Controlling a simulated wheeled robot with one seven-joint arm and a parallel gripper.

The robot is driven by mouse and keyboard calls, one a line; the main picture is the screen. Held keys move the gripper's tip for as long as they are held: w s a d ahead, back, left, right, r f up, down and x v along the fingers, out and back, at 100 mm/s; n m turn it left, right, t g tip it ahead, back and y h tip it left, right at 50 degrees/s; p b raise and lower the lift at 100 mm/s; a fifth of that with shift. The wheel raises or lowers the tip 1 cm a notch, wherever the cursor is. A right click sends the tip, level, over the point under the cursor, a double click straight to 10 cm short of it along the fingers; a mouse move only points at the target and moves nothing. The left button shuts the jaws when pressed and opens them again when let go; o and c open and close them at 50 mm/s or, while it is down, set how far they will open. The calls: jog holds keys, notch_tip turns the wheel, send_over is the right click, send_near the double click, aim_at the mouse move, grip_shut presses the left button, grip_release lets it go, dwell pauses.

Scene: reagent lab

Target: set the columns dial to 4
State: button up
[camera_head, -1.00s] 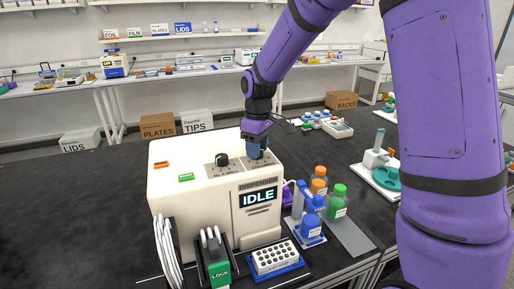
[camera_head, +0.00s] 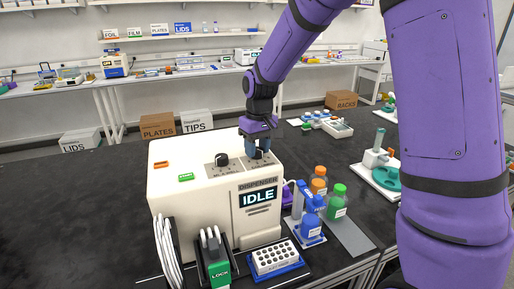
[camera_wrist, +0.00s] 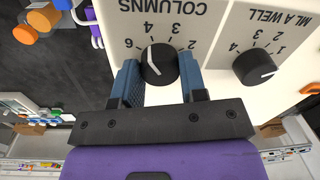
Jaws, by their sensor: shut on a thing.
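The columns dial (camera_wrist: 161,62) is a round black knob with a white pointer line, on the dispenser's top panel. In the wrist view its pointer leans up and slightly left, toward the 4 on the upside-down scale. My gripper (camera_wrist: 159,78) is shut on this dial, with a blue finger on each side. In the head view, my gripper (camera_head: 259,150) reaches down to the right-hand knob of the cream dispenser (camera_head: 200,197), whose screen reads IDLE. The fingers partly hide the dial there.
A second black dial (camera_wrist: 254,67), labelled ML A WELL, sits beside the columns dial. Orange-capped (camera_head: 319,182) and green-capped (camera_head: 338,200) bottles stand right of the dispenser. A tube rack (camera_head: 275,260) sits in front. The black bench to the left is clear.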

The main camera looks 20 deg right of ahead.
aim_at(259, 149)
jog(key=shift+m, duration=1.2)
jog(key=o, duration=0.9)
jog(key=shift+d+r, duration=0.2)
jog(key=shift+r, duration=2.5)
jog(key=shift+d+r, duration=0.15)
jog(key=shift+r, duration=2.55)
